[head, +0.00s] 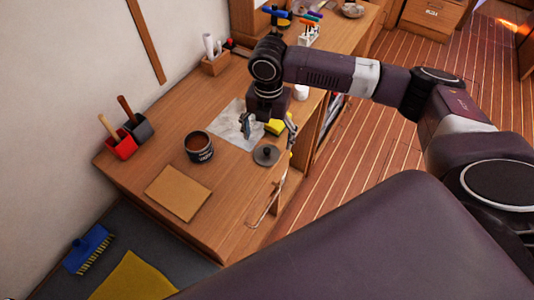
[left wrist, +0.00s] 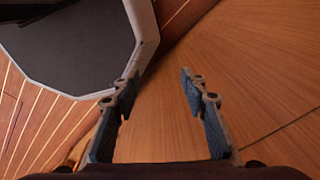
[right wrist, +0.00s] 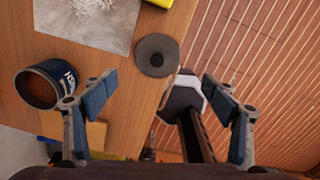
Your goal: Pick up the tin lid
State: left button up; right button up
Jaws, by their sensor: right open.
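The tin lid (head: 266,155) is a dark grey disc with a small raised middle, lying flat on the wooden worktop near its right edge. It also shows in the right wrist view (right wrist: 157,55), beyond the fingertips. The open dark tin (head: 199,147) with brown contents stands to its left. My right gripper (head: 268,125) is open and empty above the worktop, close to the lid and apart from it; its fingers also show in the right wrist view (right wrist: 158,84). My left gripper (left wrist: 158,82) is open and empty, seen only in the left wrist view, over a wood surface.
A grey sheet (head: 229,135) with a pale smear lies behind the tin. A yellow block (head: 275,127) is near my right gripper. A brown board (head: 178,193) lies in front. Red (head: 123,147) and dark holders stand at the left. The worktop drops off right of the lid.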

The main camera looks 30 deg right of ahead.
aim_at(267, 150)
notch_tip(267, 150, down, 2)
jog(key=shift+d+f+p, duration=0.1)
jog(key=shift+d+p, duration=0.05)
jog(key=shift+p, duration=0.2)
jog(key=f, duration=0.1)
jog(key=f+p, duration=0.1)
jog(key=f, duration=0.1)
jog(key=w+f+p, duration=0.1)
jog(key=f, duration=0.1)
jog(key=shift+f, duration=0.2)
jog(key=c, duration=1)
